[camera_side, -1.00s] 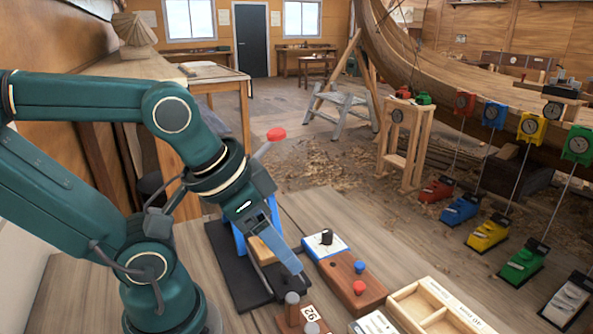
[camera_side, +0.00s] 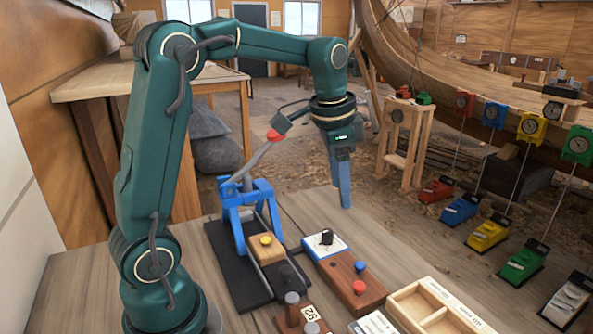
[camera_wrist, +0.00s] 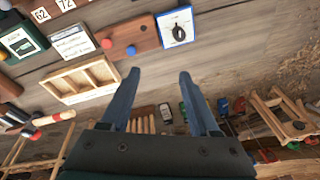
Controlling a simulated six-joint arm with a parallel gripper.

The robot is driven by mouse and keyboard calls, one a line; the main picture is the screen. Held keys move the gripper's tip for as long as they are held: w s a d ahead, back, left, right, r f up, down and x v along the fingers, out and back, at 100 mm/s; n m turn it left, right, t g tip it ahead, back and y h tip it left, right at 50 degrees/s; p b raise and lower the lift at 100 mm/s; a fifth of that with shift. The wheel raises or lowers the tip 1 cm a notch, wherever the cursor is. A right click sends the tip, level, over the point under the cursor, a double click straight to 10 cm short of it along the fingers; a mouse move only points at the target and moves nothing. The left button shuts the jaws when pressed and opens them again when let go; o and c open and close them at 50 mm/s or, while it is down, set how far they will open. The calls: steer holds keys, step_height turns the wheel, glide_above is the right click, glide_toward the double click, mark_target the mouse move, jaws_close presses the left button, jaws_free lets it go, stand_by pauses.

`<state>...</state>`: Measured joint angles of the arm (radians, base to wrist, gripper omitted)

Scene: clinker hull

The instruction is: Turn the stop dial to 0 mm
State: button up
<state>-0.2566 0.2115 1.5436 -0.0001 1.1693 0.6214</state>
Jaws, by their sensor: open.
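The stop dial is a small black knob (camera_side: 327,237) on a white plate (camera_side: 318,247) at the far end of a wooden block (camera_side: 352,279) in the side view. In the wrist view the black knob (camera_wrist: 178,33) sits on a blue-edged white dial plate (camera_wrist: 176,17); its scale is too small to read. My gripper (camera_side: 346,206) points down above the bench, beyond and slightly right of the dial, apart from it. In the wrist view my gripper (camera_wrist: 158,75) has its two blue fingers spread with nothing between them.
The block carries a blue button (camera_side: 359,267) and a red button (camera_side: 359,287). Left of it stands a blue lever press (camera_side: 247,205) with a red-knobbed handle. A divided wooden tray (camera_side: 425,308) lies at front right. Bench wood right of the dial is clear.

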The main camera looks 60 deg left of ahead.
steer(key=w+a+f+g, duration=0.1)
steer(key=w+a+f, duration=0.1)
steer(key=a+f, duration=0.15)
steer(key=n+g, duration=0.1)
glide_above(328, 231)
steer(key=shift+h, duration=0.3)
step_height(328, 231, down, 6)
steer(key=shift+r, duration=0.15)
steer(key=shift+f, duration=2.35)
jaws_close()
